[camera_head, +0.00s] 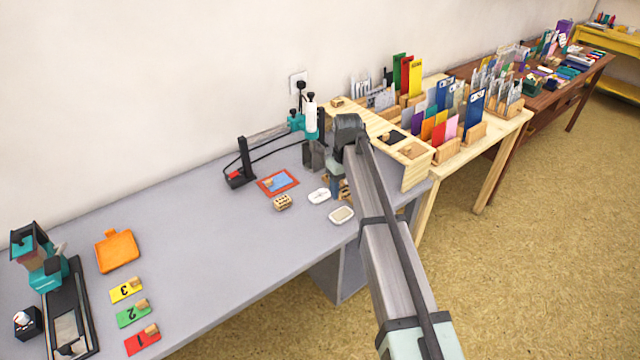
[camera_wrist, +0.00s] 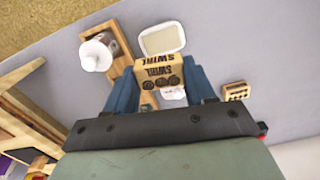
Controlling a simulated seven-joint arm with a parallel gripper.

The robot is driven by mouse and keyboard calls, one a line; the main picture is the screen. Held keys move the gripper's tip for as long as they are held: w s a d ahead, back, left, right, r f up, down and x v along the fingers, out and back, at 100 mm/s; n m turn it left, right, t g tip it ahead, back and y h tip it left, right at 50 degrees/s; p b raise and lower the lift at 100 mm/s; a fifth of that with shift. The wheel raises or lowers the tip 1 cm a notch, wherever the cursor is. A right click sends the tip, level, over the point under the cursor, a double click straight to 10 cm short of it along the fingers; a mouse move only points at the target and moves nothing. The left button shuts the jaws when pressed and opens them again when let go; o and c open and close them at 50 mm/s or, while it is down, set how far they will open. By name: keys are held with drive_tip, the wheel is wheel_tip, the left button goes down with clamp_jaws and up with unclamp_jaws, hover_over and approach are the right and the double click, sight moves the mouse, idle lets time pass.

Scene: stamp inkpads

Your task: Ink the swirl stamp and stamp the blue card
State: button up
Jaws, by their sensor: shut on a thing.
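My gripper (camera_wrist: 160,72) is shut on the swirl stamp (camera_wrist: 158,77), a wooden block with SWIRL lettering and dark swirl marks, held between its blue fingers. In the head view my arm largely hides the gripper and stamp near the table's right end. A pale oval inkpad (camera_head: 341,215) lies just in front of the gripper, and it also shows beyond the stamp in the wrist view (camera_wrist: 163,38). A second white inkpad (camera_head: 319,196) lies to its left.
A wooden block with dark holes (camera_head: 283,202) lies between card and inkpads. A black stand (camera_head: 240,165) and a teal device (camera_head: 310,122) stand behind. An orange tray (camera_head: 117,251) and numbered cards lie left. The grey table's middle is clear.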

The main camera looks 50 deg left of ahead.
sight(341, 214)
drive_tip(key=shift+s+d+n, duration=0.25)
drive_tip(key=shift+s+n, duration=0.05)
drive_tip(key=shift+n, duration=0.1)
drive_tip(key=shift+a+f+n, duration=0.1)
drive_tip(key=shift+f+n, duration=0.05)
drive_tip(key=shift+n, duration=0.25)
drive_tip(key=shift+f, duration=0.1)
drive_tip(key=shift+f, duration=2.85)
drive_tip(key=shift+f, duration=0.5)
drive_tip(key=shift+r, duration=3.55)
